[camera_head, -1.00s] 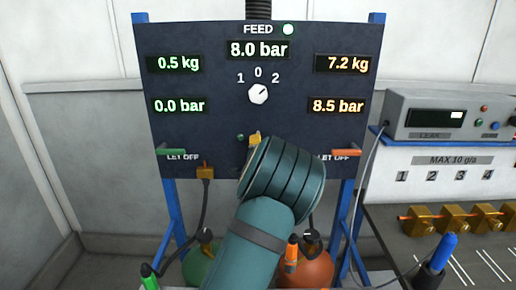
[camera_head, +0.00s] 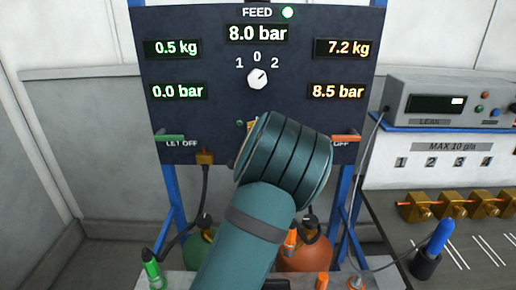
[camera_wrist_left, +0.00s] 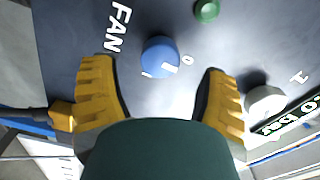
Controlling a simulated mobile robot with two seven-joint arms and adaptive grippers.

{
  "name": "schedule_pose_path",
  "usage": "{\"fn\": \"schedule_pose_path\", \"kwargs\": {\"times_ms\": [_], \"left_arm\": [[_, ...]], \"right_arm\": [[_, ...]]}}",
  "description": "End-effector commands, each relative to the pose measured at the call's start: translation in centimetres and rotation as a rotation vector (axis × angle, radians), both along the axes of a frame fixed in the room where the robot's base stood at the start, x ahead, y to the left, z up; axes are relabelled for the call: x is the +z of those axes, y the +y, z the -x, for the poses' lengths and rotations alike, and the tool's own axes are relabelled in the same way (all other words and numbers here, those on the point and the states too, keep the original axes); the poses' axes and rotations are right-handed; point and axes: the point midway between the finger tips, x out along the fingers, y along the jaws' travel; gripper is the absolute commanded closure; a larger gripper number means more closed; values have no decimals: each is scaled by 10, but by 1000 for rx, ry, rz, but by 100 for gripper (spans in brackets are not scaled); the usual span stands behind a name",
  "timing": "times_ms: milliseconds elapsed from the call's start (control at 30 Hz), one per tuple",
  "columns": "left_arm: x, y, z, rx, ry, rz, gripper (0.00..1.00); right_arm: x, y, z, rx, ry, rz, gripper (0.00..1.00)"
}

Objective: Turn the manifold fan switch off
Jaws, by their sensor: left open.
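The fan switch is a round blue knob (camera_wrist_left: 158,55) on the dark panel in the left wrist view, beside the word FAN and the marks 0 and 1. Its white pointer line lies between the 0 and the 1. My left gripper (camera_wrist_left: 155,66) is open, with one yellow finger on each side of the knob and gaps between. The knob appears not to be held. In the head view my left arm hides the knob, and only a bit of yellow finger (camera_head: 251,124) shows. My right gripper is not in view.
A white feed knob (camera_head: 257,79) sits above on the panel (camera_head: 215,125); it also shows close to the right finger in the wrist view (camera_wrist_left: 265,101). A small green dome (camera_wrist_left: 206,10) is near the fan knob. Green (camera_head: 170,138) and orange (camera_head: 346,138) handles flank my arm.

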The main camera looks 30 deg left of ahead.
Motion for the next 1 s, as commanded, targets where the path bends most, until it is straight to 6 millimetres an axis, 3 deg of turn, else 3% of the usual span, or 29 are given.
{"fn": "schedule_pose_path", "kwargs": {"times_ms": [200,400,1000], "left_arm": [[0,-24,37,-2,-1,3,26],[0,-38,59,-3,0,1,26],[0,-41,66,-2,-2,0,26]], "right_arm": [[0,0,0,0,0,0,53],[0,0,0,0,0,0,53],[0,0,0,0,0,0,53]]}}
